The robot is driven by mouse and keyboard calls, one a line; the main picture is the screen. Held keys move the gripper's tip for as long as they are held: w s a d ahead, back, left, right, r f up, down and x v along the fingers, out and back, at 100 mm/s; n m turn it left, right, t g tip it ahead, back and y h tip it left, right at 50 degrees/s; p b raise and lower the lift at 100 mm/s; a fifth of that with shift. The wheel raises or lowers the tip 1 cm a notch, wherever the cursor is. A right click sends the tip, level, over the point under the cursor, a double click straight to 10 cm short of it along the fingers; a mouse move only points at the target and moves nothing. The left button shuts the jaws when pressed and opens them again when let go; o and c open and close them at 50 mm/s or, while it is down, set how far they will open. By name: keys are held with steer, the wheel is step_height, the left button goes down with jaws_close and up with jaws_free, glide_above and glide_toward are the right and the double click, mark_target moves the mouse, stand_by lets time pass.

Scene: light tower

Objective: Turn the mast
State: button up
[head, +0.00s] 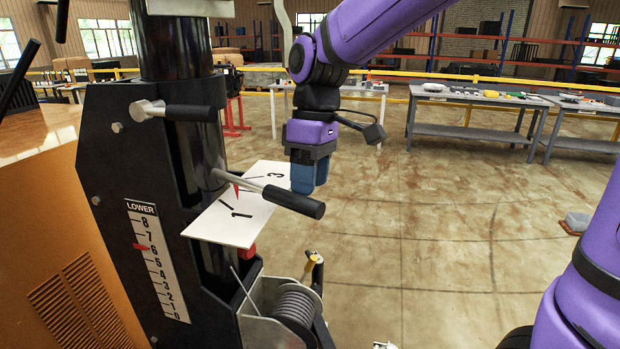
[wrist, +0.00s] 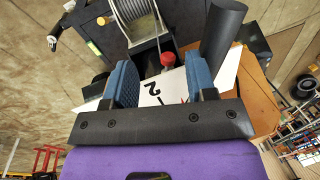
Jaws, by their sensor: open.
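The mast (head: 178,45) is a thick black upright post at the left. A metal bar with a black grip (head: 293,201) sticks out from it to the right, over a white dial plate (head: 232,230) with numbers and a red pointer (head: 237,190). My gripper (head: 309,180) points down, its blue fingertips close to the black grip in the picture. In the wrist view my gripper (wrist: 160,72) is open and empty. The black grip (wrist: 222,45) lies right of the right finger there, not between the fingers. The white plate (wrist: 150,92) shows beyond the fingers.
A second black-gripped handle (head: 185,111) sits higher on the black housing, above a LOWER scale (head: 158,262) with a red marker. A cable drum (head: 298,308) and a red knob (wrist: 167,60) are below.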

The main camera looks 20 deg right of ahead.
steer(key=shift+a+f, duration=0.1)
steer(key=shift+f, duration=0.15)
jaws_close()
steer(key=c, duration=1)
jaws_free()
steer(key=shift+r, duration=0.1)
jaws_free()
step_height(320, 180, up, 12)
steer(key=w+d, duration=0.1)
steer(key=d, duration=0.1)
steer(key=shift+w, duration=0.2)
stand_by(1.2)
